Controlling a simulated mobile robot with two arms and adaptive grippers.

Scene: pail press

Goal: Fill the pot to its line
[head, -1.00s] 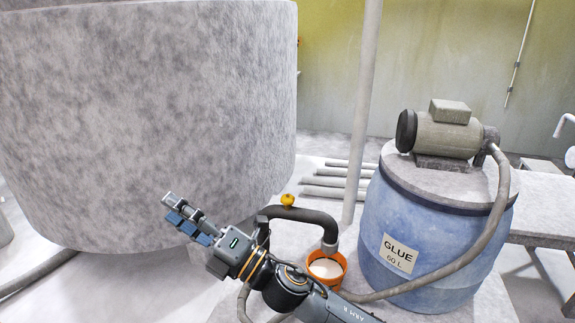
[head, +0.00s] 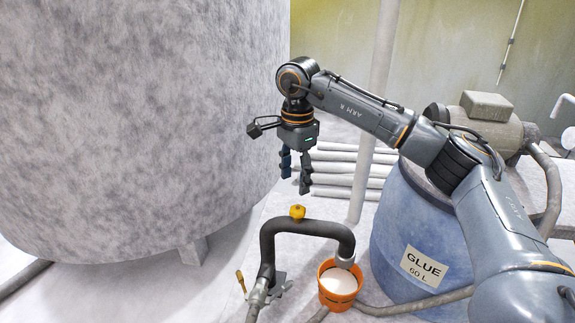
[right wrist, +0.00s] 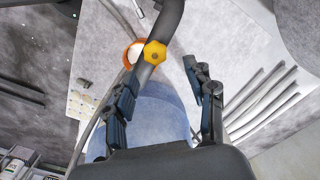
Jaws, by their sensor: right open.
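The pot is an orange pail (head: 336,303) on the floor under the mouth of a dark bent pipe (head: 310,226). White liquid (head: 340,279) shows inside it, close to the rim; I cannot make out a line. A yellow knob (head: 297,212) sits on top of the pipe. My right gripper (head: 294,188) is open and empty, pointing down a little above the knob and apart from it. In the right wrist view the knob (right wrist: 155,52) shows beyond the open fingers, with the orange pail (right wrist: 127,56) partly hidden behind the pipe. My left gripper is not in view.
A blue glue drum (head: 393,235) with a pump (head: 493,115) on top stands right of the pail, partly behind my right arm. A huge grey tank (head: 140,120) fills the left. A post (head: 378,110) and stacked pipes (head: 340,172) stand behind.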

